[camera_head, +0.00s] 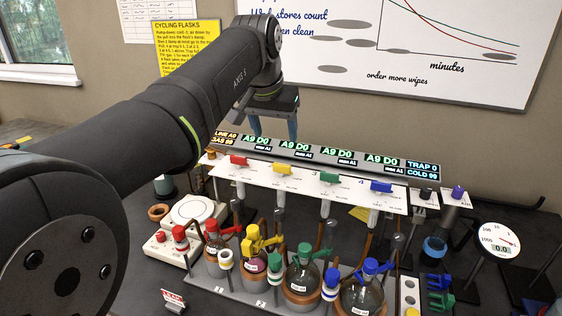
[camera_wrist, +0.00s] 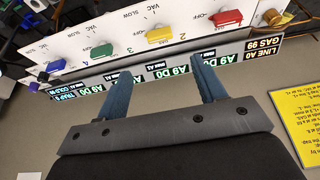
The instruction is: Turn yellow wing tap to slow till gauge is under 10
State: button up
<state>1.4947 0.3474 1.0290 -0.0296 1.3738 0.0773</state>
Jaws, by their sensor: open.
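The yellow wing tap (camera_head: 282,169) is second from the left on the white panel, its wing lying roughly along the panel's length. In the wrist view the same yellow tap (camera_wrist: 160,35) sits just beyond my fingertips, with VAC, SLOW and OFF lettering around the taps. My gripper (camera_head: 272,127) is open and empty, behind and above the panel. In the wrist view my gripper (camera_wrist: 162,68) has its two blue fingers spread, pointing toward the yellow tap and apart from it. The round gauge (camera_head: 499,243) stands at the right; its small digital reading looks like 0.0 but is hard to read.
Red (camera_head: 239,160), green (camera_head: 329,178) and blue (camera_head: 381,186) taps share the panel. A display strip (camera_head: 315,152) runs behind it. Several flasks with coloured clips (camera_head: 303,281) crowd the front. A white hotplate (camera_head: 192,211) is at the left. The space above the panel is open.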

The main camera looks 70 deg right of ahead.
aim_at(281, 165)
jog(key=x, duration=1.1)
jog(key=shift+d+f, duration=0.15)
jog(key=shift+f, duration=0.1)
jog(key=c, duration=1)
